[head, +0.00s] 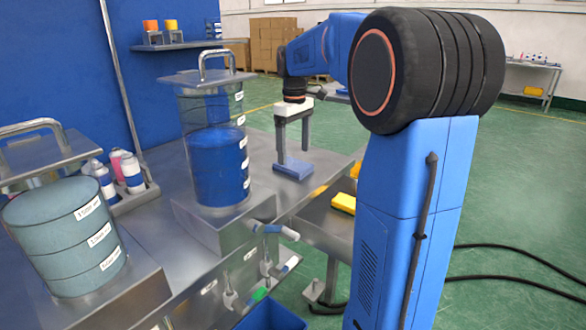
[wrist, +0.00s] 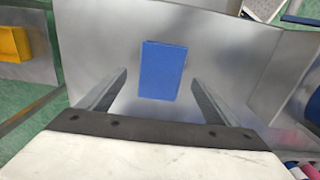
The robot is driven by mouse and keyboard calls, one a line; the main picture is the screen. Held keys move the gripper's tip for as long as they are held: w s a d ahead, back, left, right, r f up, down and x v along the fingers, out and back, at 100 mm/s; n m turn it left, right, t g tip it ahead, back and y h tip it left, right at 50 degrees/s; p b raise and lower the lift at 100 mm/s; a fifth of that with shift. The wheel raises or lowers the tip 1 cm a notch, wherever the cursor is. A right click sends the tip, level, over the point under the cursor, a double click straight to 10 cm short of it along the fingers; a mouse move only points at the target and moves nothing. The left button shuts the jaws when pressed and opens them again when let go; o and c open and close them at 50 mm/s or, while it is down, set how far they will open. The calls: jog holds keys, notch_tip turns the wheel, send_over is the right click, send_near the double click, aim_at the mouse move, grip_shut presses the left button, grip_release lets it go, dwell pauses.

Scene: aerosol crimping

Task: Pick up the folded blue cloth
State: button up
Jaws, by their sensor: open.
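The folded blue cloth (head: 293,168) lies flat on the metal table near its right end in the head view. In the wrist view the cloth (wrist: 163,70) is a blue rectangle on the bare metal surface, just beyond the fingertips and between their lines. My gripper (head: 293,151) points down above the cloth in the head view, its two fingers apart. In the wrist view my gripper (wrist: 158,82) is open and empty, with one finger on each side. The cloth looks untouched.
A clear tank of blue liquid (head: 219,168) stands on a metal block left of the cloth. A teal-filled tank (head: 65,230) and several bottles (head: 130,172) are farther left. A yellow item (head: 343,203) lies on a lower shelf. Bare metal surrounds the cloth.

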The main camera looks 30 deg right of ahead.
aim_at(293, 164)
jog(key=f, duration=0.4)
jog(key=shift+w+a, duration=0.1)
jog(key=shift+a, duration=0.1)
jog(key=c, duration=1.1)
jog(key=shift+r, duration=0.1)
jog(key=shift+c, duration=0.2)
